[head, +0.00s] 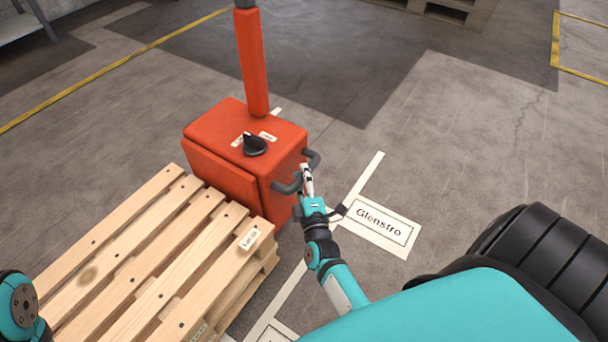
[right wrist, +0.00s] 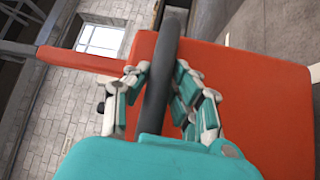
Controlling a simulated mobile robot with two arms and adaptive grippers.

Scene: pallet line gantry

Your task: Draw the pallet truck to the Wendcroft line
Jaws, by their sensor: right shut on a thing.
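The orange pallet truck (head: 245,150) stands in the middle of the head view, with a black knob on top and an upright orange post. A wooden pallet (head: 150,260) labelled "Lot 53" sits against its left front side. A dark bar handle (head: 312,158) sticks out from the truck's right side. My right gripper (head: 305,178) is at this handle. In the right wrist view its fingers (right wrist: 160,95) are closed around the dark bar (right wrist: 163,75), with the orange body behind. Of my left arm only a teal joint shows at the lower left; its gripper is out of view.
A floor plate (head: 378,226) reading "Glenstro" lies right of the truck beside a white floor line (head: 366,178). Another plate (head: 277,333) is partly cut off at the bottom. Yellow lines (head: 120,62) mark the floor behind. Pallets (head: 450,10) stand far back. Floor at the right is clear.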

